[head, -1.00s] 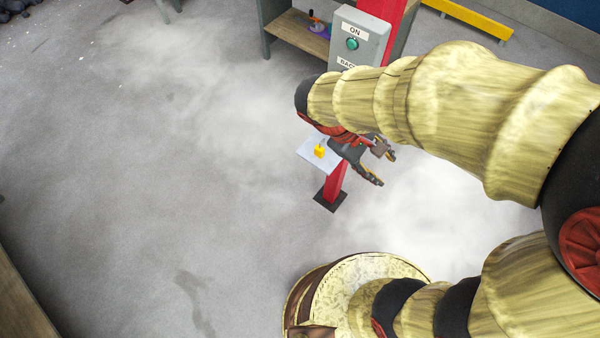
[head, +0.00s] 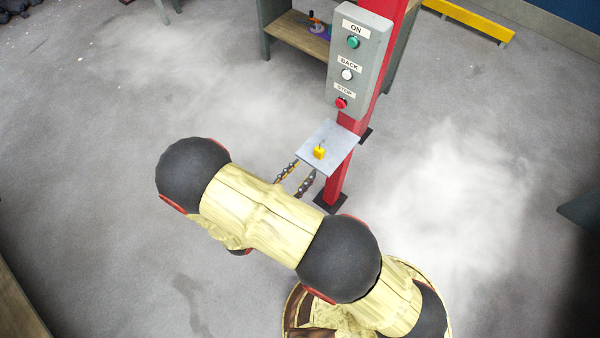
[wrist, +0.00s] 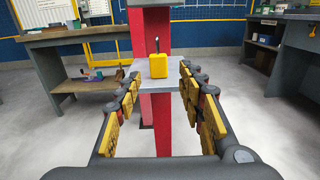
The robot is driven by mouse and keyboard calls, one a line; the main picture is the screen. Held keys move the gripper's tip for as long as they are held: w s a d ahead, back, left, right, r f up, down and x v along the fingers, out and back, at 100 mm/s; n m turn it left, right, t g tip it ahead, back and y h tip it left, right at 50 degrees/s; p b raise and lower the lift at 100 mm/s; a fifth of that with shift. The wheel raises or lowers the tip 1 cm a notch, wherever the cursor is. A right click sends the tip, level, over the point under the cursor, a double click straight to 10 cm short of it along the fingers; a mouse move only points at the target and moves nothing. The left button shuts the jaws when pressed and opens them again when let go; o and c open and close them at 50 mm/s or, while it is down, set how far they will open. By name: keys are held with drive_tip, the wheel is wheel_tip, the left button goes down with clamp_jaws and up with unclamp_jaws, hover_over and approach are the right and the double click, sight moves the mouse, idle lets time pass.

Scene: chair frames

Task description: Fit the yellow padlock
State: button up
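The yellow padlock (head: 319,152) stands upright on a small grey shelf (head: 338,139) fixed to a red post. In the wrist view the padlock (wrist: 156,64) shows its yellow body and dark shackle, near the front of the shelf (wrist: 163,85). My gripper (head: 298,175) is open and empty, just in front of the shelf. In the wrist view its two fingers (wrist: 158,85) stand left and right of the padlock, apart from it. A grey control box (head: 358,62) with ON, BACK and STOP buttons is mounted on the post above the shelf.
The red post (head: 335,187) stands on a dark foot plate. A workbench (wrist: 70,60) is behind at left and another bench (wrist: 295,50) at right in the wrist view. The floor around is mostly clear.

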sight(317, 154)
drive_tip(key=shift+w+a+f, duration=0.1)
drive_tip(key=shift+f, duration=0.05)
drive_tip(key=x, duration=0.7)
drive_tip(key=shift+w+b, duration=0.3)
drive_tip(key=shift+w, duration=0.05)
drive_tip(key=shift+s, duration=0.1)
drive_tip(key=shift+c, duration=1.3)
drive_tip(key=c, duration=0.7)
clamp_jaws()
